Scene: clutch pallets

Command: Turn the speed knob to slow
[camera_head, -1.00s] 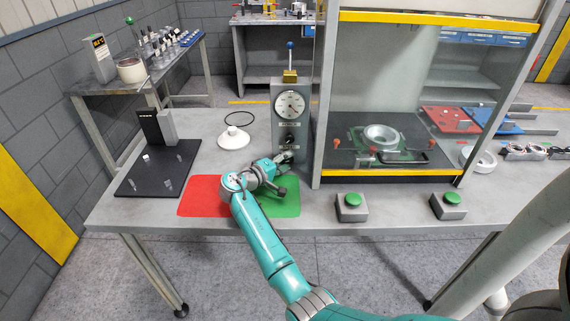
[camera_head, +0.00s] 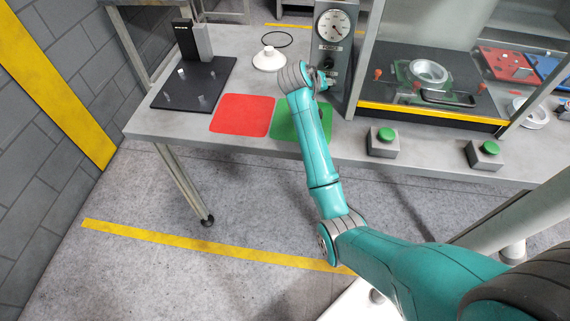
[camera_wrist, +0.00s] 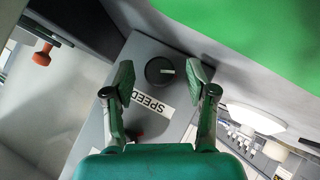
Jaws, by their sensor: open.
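The speed knob (camera_wrist: 160,70) is a round black dial with a pale pointer mark. In the wrist view it sits on a grey panel beside a white label reading SPEED (camera_wrist: 152,103). My gripper (camera_wrist: 161,82) is open, with one finger on each side of the knob; I cannot tell whether either touches it. In the head view the grey control box with a round gauge (camera_head: 333,25) stands at the back of the table, and my arm hides the knob. No slow marking is readable.
A red mat (camera_head: 242,115) and a green mat (camera_head: 287,120) lie in front of the box. A white funnel-like part (camera_head: 268,60) stands to the left. A framed press station (camera_head: 430,112) stands close on the right. Green buttons (camera_head: 386,134) sit at the table's front.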

